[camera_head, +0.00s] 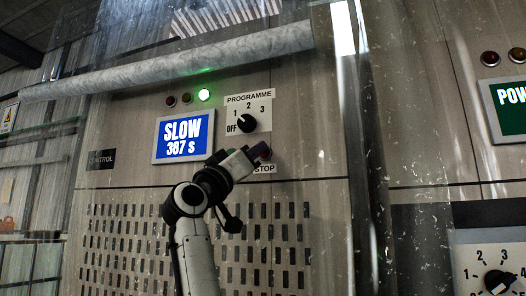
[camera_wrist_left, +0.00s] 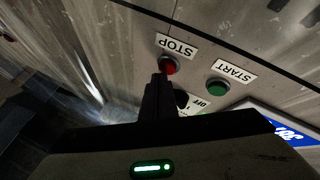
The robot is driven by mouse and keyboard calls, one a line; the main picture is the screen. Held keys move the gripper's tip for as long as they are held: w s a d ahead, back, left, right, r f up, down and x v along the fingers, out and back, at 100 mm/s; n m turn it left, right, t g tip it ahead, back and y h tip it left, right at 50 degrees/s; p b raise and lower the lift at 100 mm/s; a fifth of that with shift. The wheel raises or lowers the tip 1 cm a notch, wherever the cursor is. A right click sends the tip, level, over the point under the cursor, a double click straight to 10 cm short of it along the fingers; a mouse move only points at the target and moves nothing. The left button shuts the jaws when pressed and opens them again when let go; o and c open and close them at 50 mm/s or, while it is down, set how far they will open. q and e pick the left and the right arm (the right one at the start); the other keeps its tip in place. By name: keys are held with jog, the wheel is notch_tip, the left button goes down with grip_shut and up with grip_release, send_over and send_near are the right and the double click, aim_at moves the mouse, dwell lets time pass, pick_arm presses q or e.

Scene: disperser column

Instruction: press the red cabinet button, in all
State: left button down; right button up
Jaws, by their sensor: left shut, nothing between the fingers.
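The red button (camera_wrist_left: 169,65) shows in the left wrist view beside its STOP label (camera_wrist_left: 177,46), which appears upside down there. My left gripper (camera_wrist_left: 158,78) is shut and empty, with its fingertips at the edge of the red button; I cannot tell whether they touch it. In the head view my left gripper (camera_head: 260,151) is at the cabinet front just above the STOP label (camera_head: 264,169), and the red button is mostly or wholly hidden behind it. My right gripper is not in view.
A green START button (camera_wrist_left: 217,87) is close beside the red one. The PROGRAMME knob (camera_head: 246,123) sits above my left gripper. A blue display (camera_head: 184,136) reads SLOW 387 S. A green lamp (camera_head: 204,95) is lit. A clear panel edge (camera_head: 350,130) stands to the right.

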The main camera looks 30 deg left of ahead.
pick_arm(q)
jog(key=shift+w+a+p, duration=0.1)
jog(key=shift+w+p, duration=0.2)
jog(key=shift+w, duration=0.2)
dwell(0.8)
jog(key=shift+s, duration=0.1)
jog(key=shift+s+d+b, duration=0.25)
jog(key=shift+s+b, duration=0.25)
jog(key=shift+s, duration=0.3)
jog(key=shift+s+d+b, duration=0.2)
jog(key=shift+s+b, duration=0.2)
jog(key=shift+s, duration=0.4)
jog(key=shift+s+d+b, duration=0.15)
jog(key=shift+s+b, duration=0.2)
jog(key=shift+s, duration=0.5)
jog(key=shift+s+d+b, duration=0.2)
jog(key=shift+s+b, duration=0.2)
jog(key=shift+s, duration=0.4)
